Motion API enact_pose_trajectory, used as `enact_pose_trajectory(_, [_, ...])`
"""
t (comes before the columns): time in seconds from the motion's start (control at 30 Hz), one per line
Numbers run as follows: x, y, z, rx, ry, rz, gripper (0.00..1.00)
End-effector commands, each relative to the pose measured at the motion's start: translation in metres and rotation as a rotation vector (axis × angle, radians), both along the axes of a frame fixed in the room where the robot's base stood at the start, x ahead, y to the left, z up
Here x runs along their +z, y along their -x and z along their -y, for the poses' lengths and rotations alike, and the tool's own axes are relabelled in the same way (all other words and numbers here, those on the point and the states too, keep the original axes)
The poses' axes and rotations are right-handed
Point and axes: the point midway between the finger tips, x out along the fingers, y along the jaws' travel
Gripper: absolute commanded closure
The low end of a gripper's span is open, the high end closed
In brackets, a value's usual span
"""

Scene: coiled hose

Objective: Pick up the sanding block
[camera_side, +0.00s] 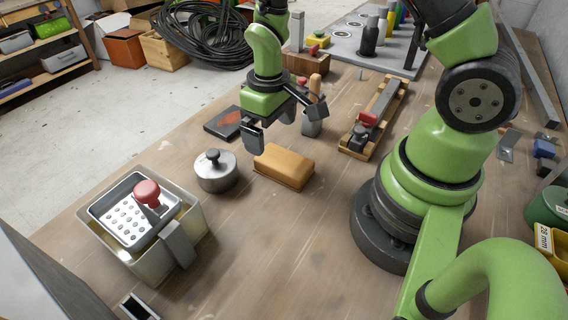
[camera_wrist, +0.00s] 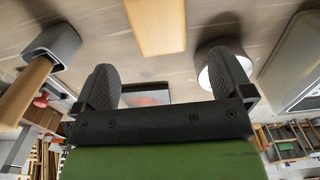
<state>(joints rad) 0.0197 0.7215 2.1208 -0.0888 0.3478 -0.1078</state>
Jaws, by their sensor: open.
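The sanding block (camera_side: 284,166) is a tan-orange rounded block lying flat on the wooden workbench, near the middle of the side view. In the wrist view an orange-tan block (camera_wrist: 157,24) shows at the top centre, cut off by the frame edge. My gripper (camera_side: 284,122) hangs above the bench, just behind and above the block in the side view, apart from it. In the wrist view its two dark fingers (camera_wrist: 166,76) are spread wide with nothing between them. The block is not hidden by the gripper.
A round metal weight with a black knob (camera_side: 216,177) stands left of the block. A grey cup with a wooden handle (camera_side: 312,124) stands behind it, close to my gripper. A wooden tray (camera_side: 378,135) lies right; a container (camera_side: 196,222) stands front left. Bench in front is clear.

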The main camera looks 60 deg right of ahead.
Motion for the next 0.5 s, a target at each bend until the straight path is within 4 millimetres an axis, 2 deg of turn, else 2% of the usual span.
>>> enact_pose_trajectory(0.1, [-0.014, 0.000, 0.000, -0.002, 0.000, -0.002, 0.02])
enact_pose_trajectory(0.27, [-0.024, 0.000, 0.000, -0.002, 0.000, -0.001, 0.02])
enact_pose_trajectory(0.5, [-0.058, 0.001, -0.001, -0.002, 0.000, -0.003, 0.02])
